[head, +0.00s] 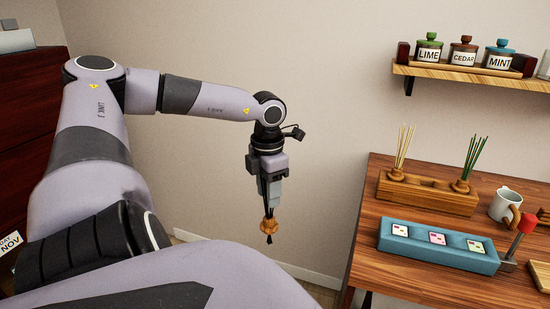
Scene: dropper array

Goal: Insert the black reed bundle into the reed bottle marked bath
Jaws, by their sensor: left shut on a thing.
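My left gripper (269,205) points down in front of the wall, left of the table, and is shut on the black reed bundle (269,240). The bundle has an orange-brown wooden collar (269,226), with dark ends showing below it. It hangs in the air, apart from the table. I cannot see a bottle marked bath; the readable labels on the wall shelf are LIME (429,54), CEDAR (463,57) and MINT (499,61). My right gripper is not in view.
The wooden table (400,280) carries a wooden rack (420,198) with pale reeds (403,150) and green reeds (471,160). A blue holder with cards (440,258), a white mug (505,205) and a red-topped post (527,222) stand nearby. The wall shelf (450,75) hangs above.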

